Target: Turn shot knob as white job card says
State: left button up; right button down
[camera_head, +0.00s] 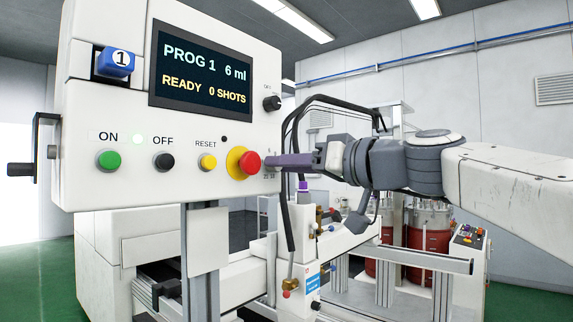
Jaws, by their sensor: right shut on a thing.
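The white control panel (110,178) fills the left of the view. Its screen (203,72) reads PROG 1, 6 ml, READY, 0 SHOTS. A black knob (272,103) sits at the panel's upper right edge; its label is too small to read. My right gripper (274,164) comes in from the right at the panel's lower right edge. It is shut on a knob there, beside the emergency stop; its fingers hide that knob almost wholly, and small print shows just below. I see no white job card that I can read. My left gripper is not in view.
A red emergency stop (249,163) on a yellow ring is close left of my right fingertips. A yellow reset button (208,162), black off button (164,162) and green on button (109,160) line the panel. Black hoses (288,185) hang behind my gripper.

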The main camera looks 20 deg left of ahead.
jog(key=shift+m, duration=0.4)
jog(key=shift+r+m+p, duration=0.1)
jog(key=shift+m+p, duration=0.6)
jog(key=shift+m, duration=10.7)
jog(key=shift+w, duration=0.1)
jog(key=c, duration=0.6)
grip_release()
jog(key=shift+d, duration=0.1)
